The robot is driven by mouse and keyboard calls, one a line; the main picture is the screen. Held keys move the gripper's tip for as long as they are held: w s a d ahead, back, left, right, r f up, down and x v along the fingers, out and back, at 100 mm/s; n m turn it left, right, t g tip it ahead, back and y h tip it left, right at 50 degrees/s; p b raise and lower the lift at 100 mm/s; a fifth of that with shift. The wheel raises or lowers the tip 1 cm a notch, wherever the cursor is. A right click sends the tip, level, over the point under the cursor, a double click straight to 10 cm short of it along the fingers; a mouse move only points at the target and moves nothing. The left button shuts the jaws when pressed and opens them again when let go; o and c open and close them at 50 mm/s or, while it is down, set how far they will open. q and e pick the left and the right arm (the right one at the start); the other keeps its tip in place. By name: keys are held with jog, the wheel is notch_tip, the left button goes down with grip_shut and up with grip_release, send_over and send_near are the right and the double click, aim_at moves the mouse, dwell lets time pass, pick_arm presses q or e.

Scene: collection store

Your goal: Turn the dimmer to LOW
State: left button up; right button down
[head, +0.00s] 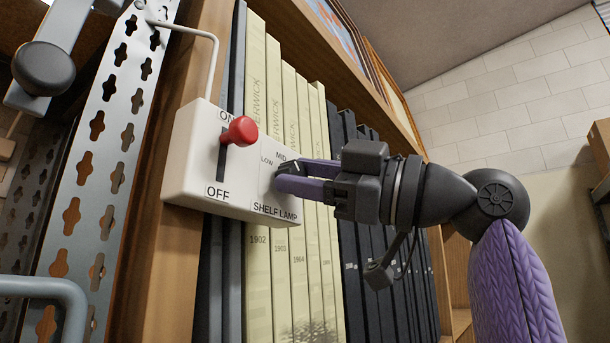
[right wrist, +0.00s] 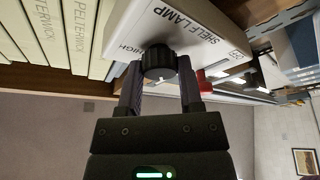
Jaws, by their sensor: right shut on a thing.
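A white control box (head: 180,170) marked SHELF LAMP is fixed at the shelf's wooden upright. Its dimmer is a black round knob (right wrist: 158,62) with a small white mark, seen between my fingers in the right wrist view. LOW and MID labels show beside it in the head view, and HIGH shows in the right wrist view. My right gripper (head: 288,176) is shut on the knob, one purple finger on each side; it also shows in the right wrist view (right wrist: 161,82). In the head view the fingers mostly hide the knob, and I cannot tell its exact setting. My left gripper is not in view.
A red-tipped lever (head: 239,131) on the same box stands near ON, close to the dimmer. Pale and dark book spines (head: 285,120) stand behind the box. A perforated metal post (head: 105,140) is at left. Open room lies to the right.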

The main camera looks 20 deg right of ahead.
jog(key=shift+n+g, duration=0.6)
jog(key=shift+n, duration=0.8)
jog(key=shift+c, duration=1.3)
grip_release()
jog(key=shift+s+d, duration=0.1)
jog(key=shift+s, duration=0.05)
jog(key=b+v, duration=0.3)
jog(key=v, duration=0.7)
